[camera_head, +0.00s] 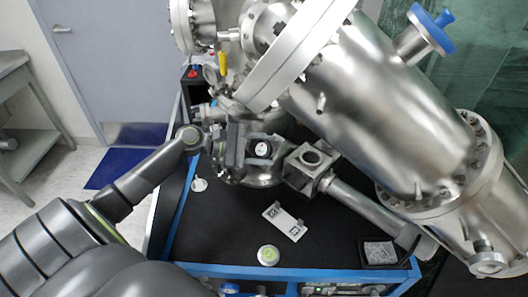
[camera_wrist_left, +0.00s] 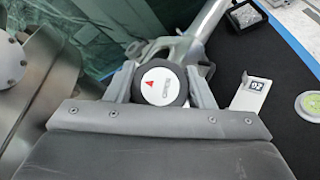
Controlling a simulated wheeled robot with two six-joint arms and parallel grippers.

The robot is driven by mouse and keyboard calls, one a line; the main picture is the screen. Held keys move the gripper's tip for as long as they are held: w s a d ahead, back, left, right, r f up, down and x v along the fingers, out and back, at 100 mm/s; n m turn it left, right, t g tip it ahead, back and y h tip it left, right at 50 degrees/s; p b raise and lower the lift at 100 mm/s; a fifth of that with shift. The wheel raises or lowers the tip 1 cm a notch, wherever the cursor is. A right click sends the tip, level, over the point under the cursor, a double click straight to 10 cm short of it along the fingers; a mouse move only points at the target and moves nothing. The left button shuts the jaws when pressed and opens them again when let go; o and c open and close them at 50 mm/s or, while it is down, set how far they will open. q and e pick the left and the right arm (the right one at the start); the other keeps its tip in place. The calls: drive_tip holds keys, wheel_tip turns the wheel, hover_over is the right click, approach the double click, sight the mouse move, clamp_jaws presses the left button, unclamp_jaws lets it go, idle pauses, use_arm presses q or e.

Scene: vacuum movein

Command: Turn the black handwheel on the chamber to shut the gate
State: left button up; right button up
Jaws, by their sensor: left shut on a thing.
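The black handwheel (camera_head: 262,149) has a round white face and sits on the steel chamber (camera_head: 385,105), near the middle of the head view. In the left wrist view the handwheel (camera_wrist_left: 163,83) shows its black rim and a red triangle mark on its face. My left gripper (camera_head: 250,147) reaches it from the left. In the left wrist view the two fingers of my left gripper (camera_wrist_left: 162,90) are shut on the rim, one on each side. The gate inside is hidden. My right gripper is not seen.
A white bracket with printed tags (camera_head: 285,221) and a round white-green disc (camera_head: 268,255) rest on the black bench top (camera_head: 225,235). A small black tray (camera_head: 379,252) is at the right. A steel pipe (camera_head: 368,210) and a square block (camera_head: 311,168) stand close beside the wheel.

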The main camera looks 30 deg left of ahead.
use_arm(q)
drive_tip(key=shift+m+g, duration=1)
drive_tip(key=shift+m, duration=0.4)
drive_tip(key=shift+m+g, duration=0.3)
drive_tip(key=shift+f, duration=0.1)
drive_tip(key=o, duration=1)
drive_tip(key=shift+c, duration=0.2)
drive_tip(key=v, duration=1.7)
drive_tip(key=shift+s+a, duration=0.15)
